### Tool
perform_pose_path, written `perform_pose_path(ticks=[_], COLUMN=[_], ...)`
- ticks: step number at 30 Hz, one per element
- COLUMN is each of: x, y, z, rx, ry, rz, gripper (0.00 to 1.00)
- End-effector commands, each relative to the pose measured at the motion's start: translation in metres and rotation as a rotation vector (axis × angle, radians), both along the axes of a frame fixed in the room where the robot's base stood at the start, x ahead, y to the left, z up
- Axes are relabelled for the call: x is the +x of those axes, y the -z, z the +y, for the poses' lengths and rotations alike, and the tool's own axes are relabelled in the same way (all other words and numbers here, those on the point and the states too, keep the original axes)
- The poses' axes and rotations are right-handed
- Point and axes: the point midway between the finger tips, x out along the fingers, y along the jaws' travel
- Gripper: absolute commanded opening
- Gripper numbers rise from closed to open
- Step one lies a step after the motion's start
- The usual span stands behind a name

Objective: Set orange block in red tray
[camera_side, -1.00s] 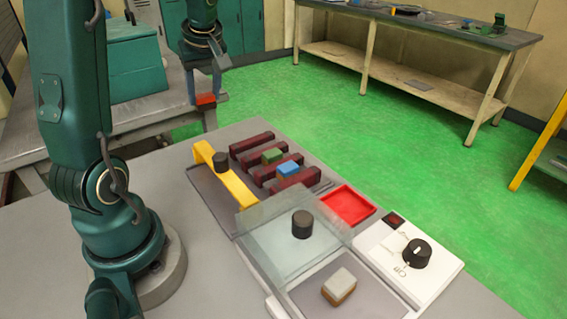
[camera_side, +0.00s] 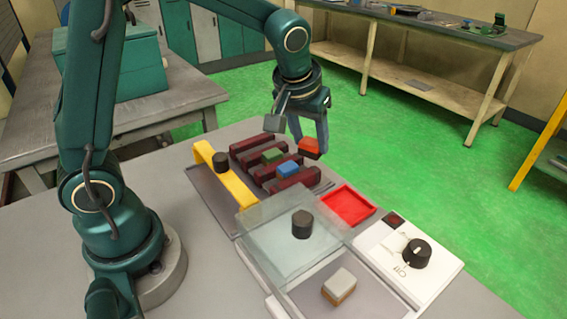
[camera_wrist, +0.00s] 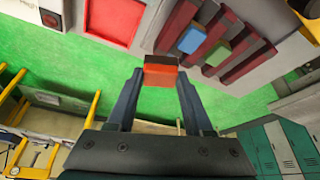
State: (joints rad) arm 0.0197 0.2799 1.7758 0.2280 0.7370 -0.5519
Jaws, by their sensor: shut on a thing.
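The orange block (camera_side: 310,146) is held between the fingertips of my gripper (camera_side: 309,138), raised above the far edge of the work table. In the wrist view the orange block (camera_wrist: 161,72) sits between both fingers of my gripper (camera_wrist: 160,76), with a dark top edge. The red tray (camera_side: 348,205) is a shallow square on the table, nearer the camera and right of the block. In the wrist view the red tray (camera_wrist: 112,20) is at the upper left and shows no block in it.
A dark red slotted rack holds a green block (camera_side: 272,156) and a blue block (camera_side: 288,169). A yellow bar (camera_side: 225,172) stands left of it. A clear cover (camera_side: 285,240) with a black knob and a white dial box (camera_side: 410,255) lie nearer the camera.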

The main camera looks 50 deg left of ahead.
Motion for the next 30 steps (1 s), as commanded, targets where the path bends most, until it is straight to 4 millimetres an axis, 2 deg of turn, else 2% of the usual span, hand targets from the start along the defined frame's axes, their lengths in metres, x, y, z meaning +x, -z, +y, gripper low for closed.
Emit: perform_pose_path(ticks=[1, 6, 12, 17, 24, 30], x=[0.003, 0.014, 0.022, 0.024, 0.024, 0.024], y=[0.008, 0.031, 0.049, 0.056, 0.088, 0.093], z=[-0.013, -0.049, -0.077, -0.084, -0.084, -0.084], rx=[0.002, 0.001, 0.002, 0.001, 0.001, -0.001], ry=[0.011, 0.007, 0.001, -0.003, -0.003, -0.003], rz=[0.004, 0.003, 0.001, 0.000, 0.003, -0.001], gripper=[0.00, 0.00, 0.00, 0.00, 0.00, 0.00])
